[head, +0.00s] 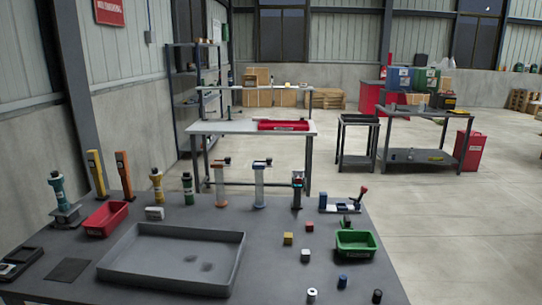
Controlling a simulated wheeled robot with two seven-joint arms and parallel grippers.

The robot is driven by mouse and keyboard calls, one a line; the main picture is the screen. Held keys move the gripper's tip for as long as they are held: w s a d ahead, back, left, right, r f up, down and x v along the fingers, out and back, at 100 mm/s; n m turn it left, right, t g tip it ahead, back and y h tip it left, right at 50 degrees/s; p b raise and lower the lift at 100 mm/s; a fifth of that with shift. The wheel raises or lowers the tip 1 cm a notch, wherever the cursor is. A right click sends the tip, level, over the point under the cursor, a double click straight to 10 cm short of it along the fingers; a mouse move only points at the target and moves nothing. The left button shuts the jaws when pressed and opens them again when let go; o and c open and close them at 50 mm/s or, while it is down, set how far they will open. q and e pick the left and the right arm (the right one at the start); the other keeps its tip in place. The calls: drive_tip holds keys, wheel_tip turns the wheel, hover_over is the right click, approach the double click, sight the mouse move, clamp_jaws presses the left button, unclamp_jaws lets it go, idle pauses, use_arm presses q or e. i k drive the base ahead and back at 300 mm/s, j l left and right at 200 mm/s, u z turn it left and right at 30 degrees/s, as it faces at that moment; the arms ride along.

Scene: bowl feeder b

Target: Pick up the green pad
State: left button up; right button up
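I cannot make out a green pad with certainty. A small dark green piece (346,222) shows just behind the green bin (356,239) at the right of the near table, but it is too small to identify. A flat dark square (68,270) lies at the table's left front and looks grey-black, not green. Neither of my grippers is in view.
The grey table (262,240) carries a large shallow tray (228,266), a red bin (106,218), and upright posts along the back. A blue-and-white fixture (340,205) with a red-topped lever stands behind the green bin. Small blocks and cylinders dot the right side.

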sight(347, 224)
drive_tip(key=i+l+u, duration=0.2)
drive_tip(key=i+l, duration=0.25)
drive_tip(key=i+l+u, duration=0.2)
drive_tip(key=i+l, duration=0.2)
drive_tip(key=l, duration=0.15)
